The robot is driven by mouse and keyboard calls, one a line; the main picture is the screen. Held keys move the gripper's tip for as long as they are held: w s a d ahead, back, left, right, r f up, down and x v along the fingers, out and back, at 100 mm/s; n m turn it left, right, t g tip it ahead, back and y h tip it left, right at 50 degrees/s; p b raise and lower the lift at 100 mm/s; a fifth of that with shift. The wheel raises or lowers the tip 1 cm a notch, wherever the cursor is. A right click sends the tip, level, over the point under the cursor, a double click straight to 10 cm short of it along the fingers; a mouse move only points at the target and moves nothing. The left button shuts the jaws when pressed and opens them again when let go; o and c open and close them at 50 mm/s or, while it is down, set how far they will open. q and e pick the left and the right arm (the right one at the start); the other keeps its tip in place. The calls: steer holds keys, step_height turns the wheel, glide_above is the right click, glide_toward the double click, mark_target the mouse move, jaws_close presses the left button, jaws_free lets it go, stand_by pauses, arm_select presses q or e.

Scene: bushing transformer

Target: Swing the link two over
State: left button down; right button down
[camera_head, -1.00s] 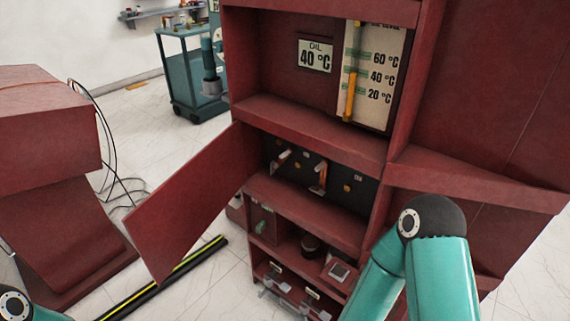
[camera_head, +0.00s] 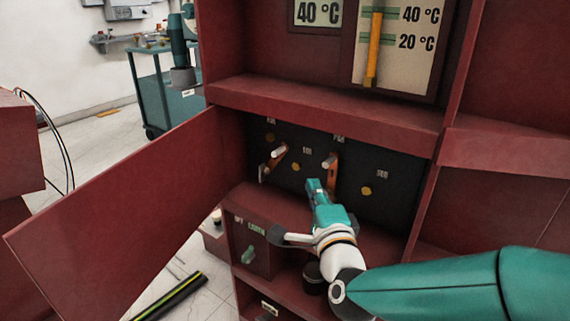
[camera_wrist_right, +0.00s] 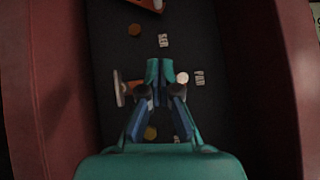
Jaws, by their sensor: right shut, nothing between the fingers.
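Two copper-coloured links with pale pegs sit on the dark panel (camera_head: 400,196) inside the red cabinet. The left link (camera_head: 275,159) is tilted. The right link (camera_head: 331,178) stands nearly upright, just beyond my right gripper (camera_head: 313,184). My right gripper is shut and empty, pointing at the panel beside the right link's lower part. In the right wrist view my closed fingers (camera_wrist_right: 160,66) cover the middle of that link (camera_wrist_right: 132,88); its pale peg (camera_wrist_right: 182,78) shows beside them. I cannot tell whether they touch it. My left gripper is out of view.
Brass studs (camera_head: 366,191) and small white labels (camera_head: 382,174) are on the panel. The red shelf (camera_head: 320,112) lies above. An open red door (camera_head: 125,215) stands at the left. A small box with a green knob (camera_head: 248,254) is below.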

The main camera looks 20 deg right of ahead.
glide_toward(283, 151)
steer(key=w+d, duration=0.4)
steer(key=shift+w+a+r, duration=0.1)
steer(key=shift+w+a, duration=0.25)
steer(key=shift+a, duration=0.2)
steer(key=shift+w+a+r, duration=0.1)
steer(key=shift+w+a, duration=0.25)
steer(key=shift+a, duration=0.2)
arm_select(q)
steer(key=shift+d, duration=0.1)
arm_select(e)
steer(key=shift+w+a, duration=0.35)
steer(key=shift+w, duration=0.15)
